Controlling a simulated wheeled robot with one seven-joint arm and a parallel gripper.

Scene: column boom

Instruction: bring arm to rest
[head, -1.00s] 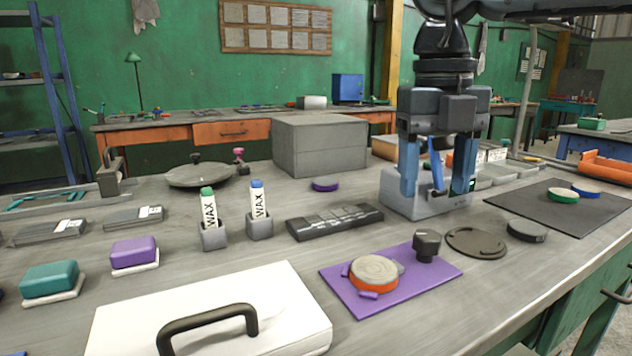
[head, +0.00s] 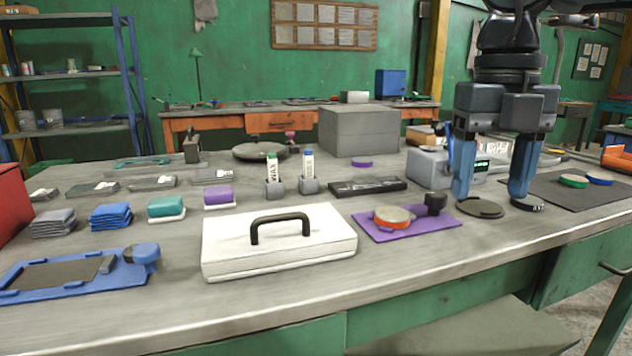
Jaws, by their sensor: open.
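My gripper (head: 490,200) hangs pointing down on the right of the head view, from a dark wrist. Its two blue fingers are wide apart with nothing between them. The fingers show in front of the grey box with a green display (head: 428,165) and above the right part of the bench. The left fingertip shows close to a dark round disc (head: 480,208), and the right one overlaps a small dark puck (head: 528,204). I cannot tell whether the fingertips touch anything. The upper arm is cut off by the top edge.
The workbench (head: 400,270) holds a white case with a black handle (head: 280,241), a purple mat (head: 400,230) with an orange-rimmed disc, two wax sticks (head: 308,165), folded cloths (head: 110,216), a blue clamp board (head: 60,290) and a grey box (head: 360,132). The front strip is clear.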

